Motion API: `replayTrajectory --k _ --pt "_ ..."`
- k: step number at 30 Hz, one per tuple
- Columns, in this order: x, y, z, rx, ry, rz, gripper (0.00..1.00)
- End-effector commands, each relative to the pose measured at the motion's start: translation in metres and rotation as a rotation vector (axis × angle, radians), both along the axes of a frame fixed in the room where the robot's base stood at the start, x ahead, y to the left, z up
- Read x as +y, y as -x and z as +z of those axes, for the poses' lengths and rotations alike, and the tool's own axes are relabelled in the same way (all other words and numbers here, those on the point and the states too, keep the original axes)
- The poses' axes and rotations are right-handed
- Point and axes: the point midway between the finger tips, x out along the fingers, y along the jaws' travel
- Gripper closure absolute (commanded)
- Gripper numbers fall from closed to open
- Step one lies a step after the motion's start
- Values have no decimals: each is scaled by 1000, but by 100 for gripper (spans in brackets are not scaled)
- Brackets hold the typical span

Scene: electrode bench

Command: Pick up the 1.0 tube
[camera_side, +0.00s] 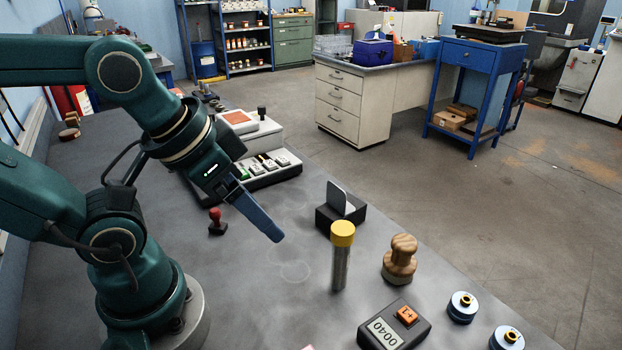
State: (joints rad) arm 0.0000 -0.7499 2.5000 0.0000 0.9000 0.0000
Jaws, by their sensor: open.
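A tube (340,262) with a yellow cap and a clear or greyish body stands upright on the grey bench. No label reading 1.0 can be made out on it. My gripper (268,228) is above the bench, to the left of the tube and apart from it. Its blue fingers point down and to the right, and nothing shows between them. From this side one finger largely hides the other.
A black holder with a grey plate (341,205) stands just behind the tube. A wooden stamp (400,259) and a black counter (394,326) are to its right. Blue discs (462,307) lie near the right edge. A red-knobbed stamp (216,222) stands left. Bench between is clear.

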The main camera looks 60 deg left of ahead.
Motion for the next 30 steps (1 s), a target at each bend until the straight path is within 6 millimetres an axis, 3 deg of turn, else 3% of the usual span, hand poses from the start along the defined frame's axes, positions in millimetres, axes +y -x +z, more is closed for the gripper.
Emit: replayTrajectory --k 8,18,23,30 --pt "0 -1 5 -2 0 0 22" --pt "0 -1 53 -4 0 0 22" --pt "30 -31 56 -118 -88 103 22" --pt "73 -76 76 -334 -224 198 22"
